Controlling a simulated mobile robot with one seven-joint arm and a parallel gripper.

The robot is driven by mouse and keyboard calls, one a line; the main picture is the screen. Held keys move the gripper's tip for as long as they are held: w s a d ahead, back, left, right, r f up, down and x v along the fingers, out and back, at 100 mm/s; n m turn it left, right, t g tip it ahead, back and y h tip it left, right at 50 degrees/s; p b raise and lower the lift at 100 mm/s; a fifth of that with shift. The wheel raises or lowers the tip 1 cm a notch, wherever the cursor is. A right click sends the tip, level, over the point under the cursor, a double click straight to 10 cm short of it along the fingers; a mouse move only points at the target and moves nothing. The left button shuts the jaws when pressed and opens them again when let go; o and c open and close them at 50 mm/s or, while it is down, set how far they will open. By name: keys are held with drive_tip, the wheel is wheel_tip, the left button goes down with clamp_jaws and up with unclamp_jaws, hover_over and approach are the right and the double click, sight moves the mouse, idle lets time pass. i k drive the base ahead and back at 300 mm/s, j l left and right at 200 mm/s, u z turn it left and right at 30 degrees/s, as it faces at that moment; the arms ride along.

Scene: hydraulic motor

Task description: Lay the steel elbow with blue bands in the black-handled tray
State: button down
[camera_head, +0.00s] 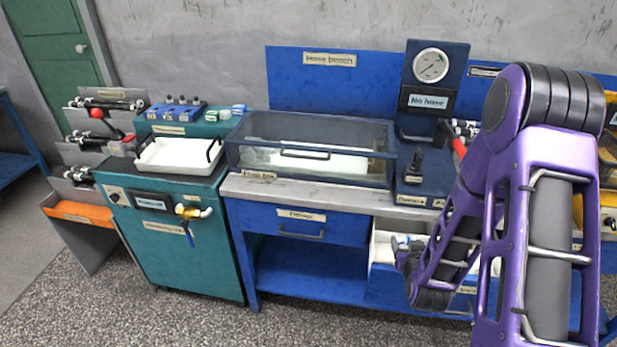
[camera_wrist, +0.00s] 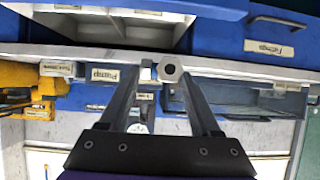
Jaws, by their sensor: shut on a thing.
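The black-handled tray (camera_head: 178,168) is white, shallow and looks empty. It lies on top of the teal cabinet at the left in the head view. My gripper (camera_wrist: 163,82) is shut on a small steel fitting (camera_wrist: 170,68) with a hexagonal end, seen between the fingertips in the wrist view. I take it for the steel elbow; its blue bands cannot be made out. In the head view my gripper is small and partly hidden by my arm, at the open drawer (camera_head: 382,247), well to the right of and below the tray.
A clear-lidded case (camera_head: 310,155) stands on the bench between tray and arm. A gauge stand (camera_head: 432,65) rises behind. A brass valve (camera_head: 193,211) sticks out of the teal cabinet (camera_head: 165,245). The floor in front is free.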

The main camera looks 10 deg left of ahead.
sight(168, 158)
drive_tip(key=j, duration=0.5)
drive_tip(key=i+j+u, duration=0.1)
drive_tip(key=j, duration=0.4)
drive_tip(key=i+j, duration=0.1)
drive_tip(key=j, duration=0.4)
drive_tip(key=j+u, duration=0.1)
drive_tip(key=j, duration=0.4)
drive_tip(key=i+j, duration=0.15)
drive_tip(key=j, duration=0.3)
drive_tip(key=j+u, duration=0.1)
drive_tip(key=j, duration=0.4)
drive_tip(key=i+j, duration=0.2)
drive_tip(key=j, duration=0.3)
